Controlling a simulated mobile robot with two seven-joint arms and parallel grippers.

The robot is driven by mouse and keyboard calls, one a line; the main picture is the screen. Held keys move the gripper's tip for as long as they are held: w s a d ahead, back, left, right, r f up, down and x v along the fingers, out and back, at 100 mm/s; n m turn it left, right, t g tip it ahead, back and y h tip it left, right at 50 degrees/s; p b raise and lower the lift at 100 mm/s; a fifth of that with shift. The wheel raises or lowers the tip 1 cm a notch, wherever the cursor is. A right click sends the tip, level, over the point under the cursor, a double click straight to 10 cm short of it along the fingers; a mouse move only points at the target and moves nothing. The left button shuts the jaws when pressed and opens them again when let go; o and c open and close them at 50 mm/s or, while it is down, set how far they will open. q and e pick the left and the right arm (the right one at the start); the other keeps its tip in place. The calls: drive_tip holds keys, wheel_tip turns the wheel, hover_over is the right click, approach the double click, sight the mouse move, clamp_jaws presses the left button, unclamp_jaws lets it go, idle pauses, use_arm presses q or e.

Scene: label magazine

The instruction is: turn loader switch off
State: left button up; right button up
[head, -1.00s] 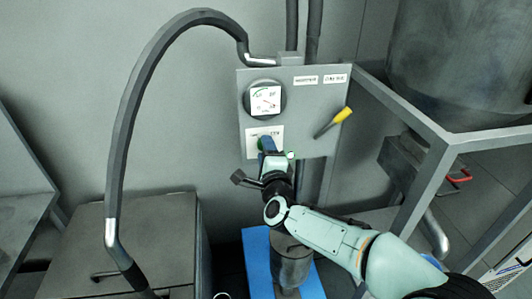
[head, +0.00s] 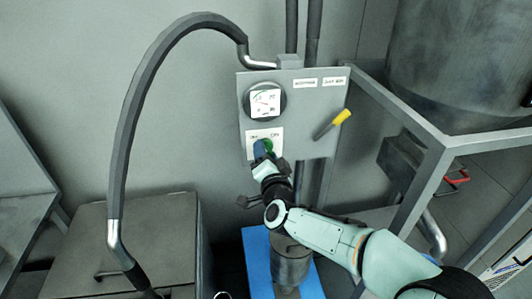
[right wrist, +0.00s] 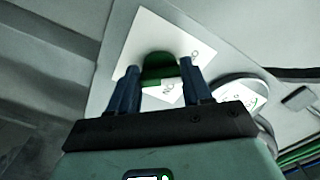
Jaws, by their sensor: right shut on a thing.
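The loader switch is a green knob (head: 269,144) on a white label plate (head: 251,134), low on the left of a grey wall panel. The plate carries a word on each side, too small to read surely in the head view. My right gripper (head: 262,150) is shut on the green knob, its blue fingers at the plate. In the right wrist view, the green knob (right wrist: 160,66) sits between the two blue fingers (right wrist: 160,86). The fingers hide part of it, so I cannot tell which word it points to. My left gripper is not in view.
A round gauge (head: 265,100) sits above the switch. A yellow-tipped lever (head: 341,117) sticks out at the panel's right. A grey frame (head: 441,150) stands at right, a thick hose (head: 124,150) arches at left, and a blue mat (head: 257,262) lies below.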

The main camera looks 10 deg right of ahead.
drive_tip(key=shift+n, duration=0.5)
drive_tip(key=o, duration=1)
drive_tip(key=shift+o, duration=0.2)
drive_tip(key=s+b, duration=0.1)
drive_tip(key=s, duration=1.2)
drive_tip(key=shift+s+b, duration=0.2)
drive_tip(key=shift+b, duration=0.1)
drive_tip(key=shift+f, duration=0.1)
